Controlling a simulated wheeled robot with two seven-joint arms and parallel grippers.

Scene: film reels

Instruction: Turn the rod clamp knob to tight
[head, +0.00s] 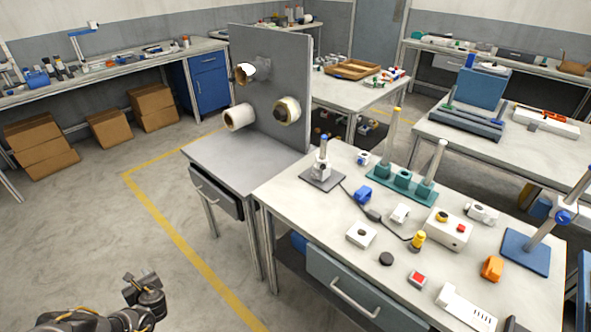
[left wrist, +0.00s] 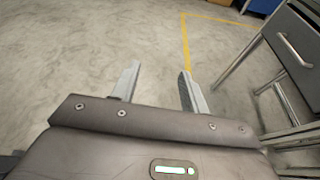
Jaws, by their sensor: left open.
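A stand with a blue base plate (head: 526,252) and a tilted-looking grey rod (head: 576,197) is at the right edge of the head view. A blue rod clamp knob (head: 563,216) sits partway up the rod. I cannot tell its setting from here. My left gripper (head: 141,285) is low at the bottom left over the floor, far from the stand. In the left wrist view the left gripper (left wrist: 160,82) has its two fingers apart with nothing between them. My right gripper does not show.
Cardboard boxes (head: 40,148) lie by the left wall. The floor with a yellow line (head: 180,235) is clear.

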